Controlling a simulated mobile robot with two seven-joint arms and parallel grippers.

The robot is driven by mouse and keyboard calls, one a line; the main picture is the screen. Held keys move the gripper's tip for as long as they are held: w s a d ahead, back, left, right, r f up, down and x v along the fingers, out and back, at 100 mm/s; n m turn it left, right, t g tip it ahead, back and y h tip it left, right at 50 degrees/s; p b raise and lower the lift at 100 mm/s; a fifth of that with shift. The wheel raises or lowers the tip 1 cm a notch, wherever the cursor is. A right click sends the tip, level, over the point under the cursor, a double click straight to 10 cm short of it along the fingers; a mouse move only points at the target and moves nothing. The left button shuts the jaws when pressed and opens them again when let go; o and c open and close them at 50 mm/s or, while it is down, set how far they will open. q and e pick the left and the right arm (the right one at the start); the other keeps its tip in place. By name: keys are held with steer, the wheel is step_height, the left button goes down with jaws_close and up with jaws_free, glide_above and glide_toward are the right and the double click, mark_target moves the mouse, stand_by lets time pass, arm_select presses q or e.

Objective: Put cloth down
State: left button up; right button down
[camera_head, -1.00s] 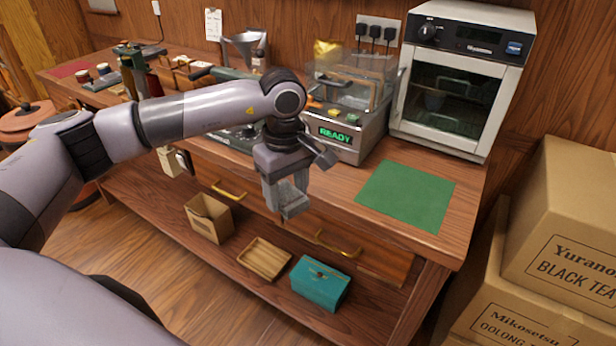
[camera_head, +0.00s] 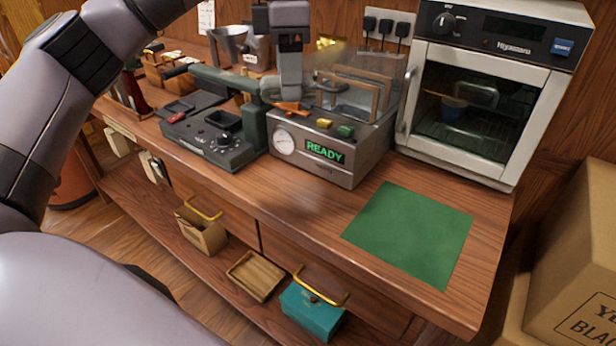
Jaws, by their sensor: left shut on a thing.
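My left gripper (camera_head: 290,92) points down over the front top edge of the steamer-like machine with the READY display (camera_head: 340,172). It is shut, with a small orange cloth-like piece (camera_head: 291,107) at its fingertips. The piece is too small to tell surely whether it is the cloth, or whether it touches the machine top. A flat green square (camera_head: 410,232) lies spread on the right of the wooden counter, with nothing on it. My right gripper is not in view.
A white oven (camera_head: 490,85) stands at the back right. A dark green press (camera_head: 215,135) stands left of the machine. Yellow (camera_head: 324,122) and green (camera_head: 346,130) buttons sit near the gripper. Bare counter (camera_head: 290,205) lies in front of the machine. Cardboard boxes (camera_head: 580,270) stand at the right.

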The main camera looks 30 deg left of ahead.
arm_select(q)
steer(key=shift+w+f, duration=0.15)
steer(key=shift+f, duration=0.25)
step_height(320, 180, down, 5)
steer(key=b, duration=0.2)
glide_above(294, 192)
step_height(294, 192, down, 9)
steer(key=shift+f, duration=0.2)
step_height(294, 192, down, 5)
steer(key=shift+r, duration=0.1)
steer(key=shift+f, duration=0.2)
steer(key=o, duration=0.9)
steer(key=shift+o, duration=0.2)
steer(key=shift+r, duration=0.1)
